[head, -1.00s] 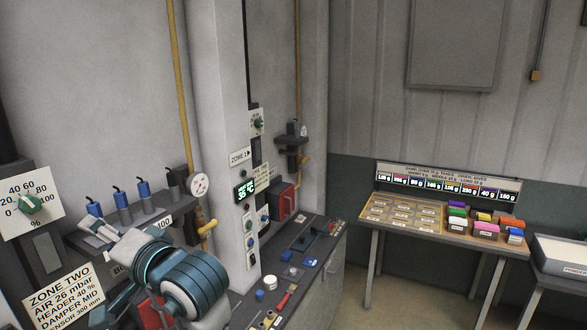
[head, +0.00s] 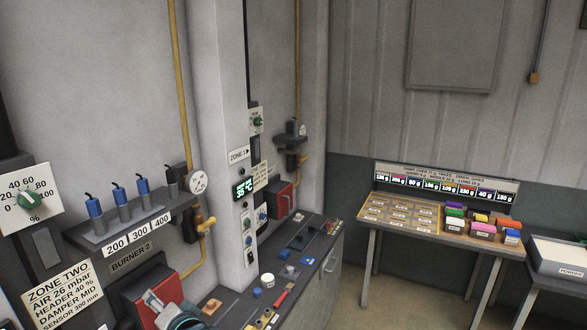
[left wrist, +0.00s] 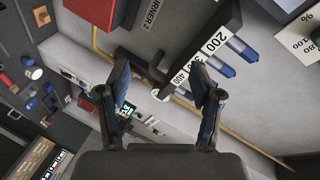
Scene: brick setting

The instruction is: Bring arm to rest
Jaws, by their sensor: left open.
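My left gripper (head: 156,304) is low in the head view, at the bottom edge, in front of the red box (head: 136,292) under the burner shelf. Only a little of it and of my left arm shows there. In the left wrist view the two dark fingers of the left gripper (left wrist: 165,88) stand apart with nothing between them. The wrist view is turned, with the shelf tags at the upper right. My right gripper is in neither view.
A shelf (head: 125,230) with several blue-topped cylinders juts from the wall at left. A yellow pipe with a valve (head: 205,226) stands beside it. A dark bench (head: 315,253) holds small tools. A brick table (head: 400,229) stands at right, with clear floor in front.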

